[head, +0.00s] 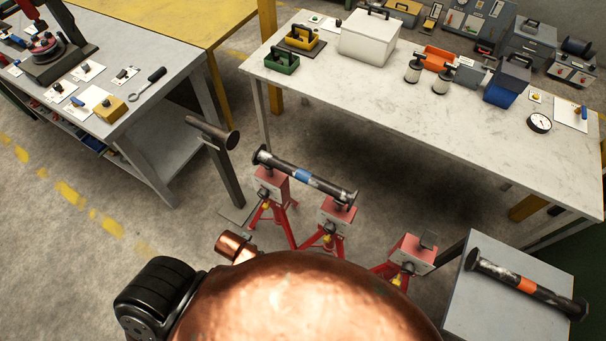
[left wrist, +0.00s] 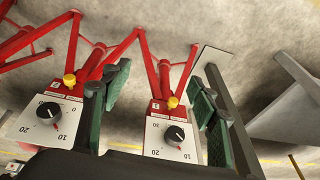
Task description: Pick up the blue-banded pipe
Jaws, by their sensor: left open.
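The blue-banded pipe (head: 327,187) is dark and scuffed, with flanged ends and a blue band near its middle. In the head view it lies tilted across two red stands (head: 338,212), near the centre. Beyond the fingers are the red stands' dial boxes (left wrist: 168,138). The pipe cannot be made out in the left wrist view. In the head view the left gripper's fingers are not visible. My right gripper is in neither view.
An orange-banded pipe (head: 526,285) lies on a grey pedestal (head: 480,318) at right. A third red stand (head: 411,253) is empty. A grey post (head: 226,180) stands left of the pipe. A long white table (head: 400,110) is behind; a workbench (head: 150,105) is at left.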

